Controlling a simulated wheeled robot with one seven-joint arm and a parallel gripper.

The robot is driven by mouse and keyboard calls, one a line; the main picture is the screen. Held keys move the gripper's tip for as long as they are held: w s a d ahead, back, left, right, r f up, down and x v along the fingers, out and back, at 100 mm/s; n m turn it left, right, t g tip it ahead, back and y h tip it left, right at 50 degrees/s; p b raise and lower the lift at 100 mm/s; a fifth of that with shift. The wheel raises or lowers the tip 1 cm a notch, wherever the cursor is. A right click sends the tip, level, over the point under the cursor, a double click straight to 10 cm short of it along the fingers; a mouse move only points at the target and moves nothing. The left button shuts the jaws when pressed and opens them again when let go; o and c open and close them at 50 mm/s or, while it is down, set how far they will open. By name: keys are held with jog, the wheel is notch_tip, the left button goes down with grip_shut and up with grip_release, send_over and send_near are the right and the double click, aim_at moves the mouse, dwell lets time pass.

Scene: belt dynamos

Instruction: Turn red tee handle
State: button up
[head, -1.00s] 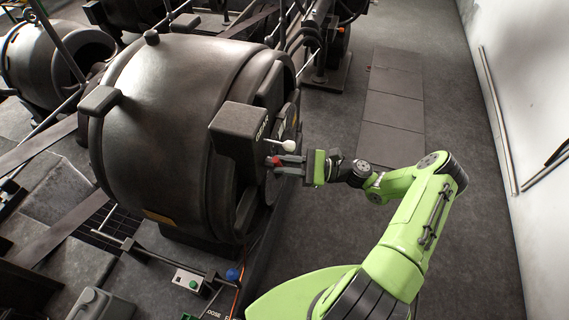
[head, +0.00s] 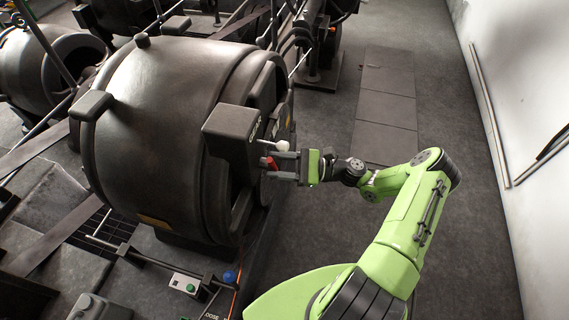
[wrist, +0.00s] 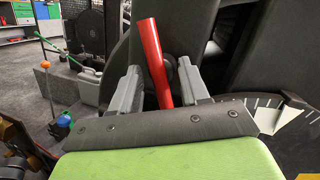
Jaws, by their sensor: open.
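The red tee handle (wrist: 154,58) shows in the wrist view as a red bar, slightly tilted, running down between my two grey fingers. Gaps show on both sides of it, and its lower end is hidden behind my gripper body. In the head view the red handle (head: 269,162) is a small red piece at the end of the big dark dynamo (head: 160,120). My gripper (head: 276,163) is open there, its fingers around the handle. It also shows in the wrist view (wrist: 159,78), with no clear grip on the bar.
A white-knobbed lever (head: 283,148) stands close by my fingers, under a dark box (head: 231,130). A pale graduated dial (wrist: 268,110) is at right in the wrist view. Open floor (head: 450,230) lies to the right, up to a white wall (head: 510,90).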

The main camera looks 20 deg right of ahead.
jog(key=b+v, duration=0.1)
jog(key=v, duration=1.4)
jog(key=shift+d+f+b, duration=0.2)
jog(key=shift+d+b, duration=0.15)
jog(key=shift+o, duration=0.3)
jog(key=shift+s, duration=0.15)
jog(key=s+a+r+m+t+h+b, duration=0.1)
jog(key=s+a+r+m+t+h, duration=0.2)
jog(key=s+m+t+h, duration=0.15)
jog(key=shift+g+y, duration=0.45)
jog(key=b+x, duration=0.1)
jog(key=x, duration=0.4)
jog(key=b+x, duration=0.1)
jog(key=x, duration=1)
jog(key=shift+w+d+f+b, duration=0.25)
jog(key=shift+w+f+b, duration=0.05)
jog(key=shift+w+b, duration=0.1)
jog(key=shift+c, duration=0.3)
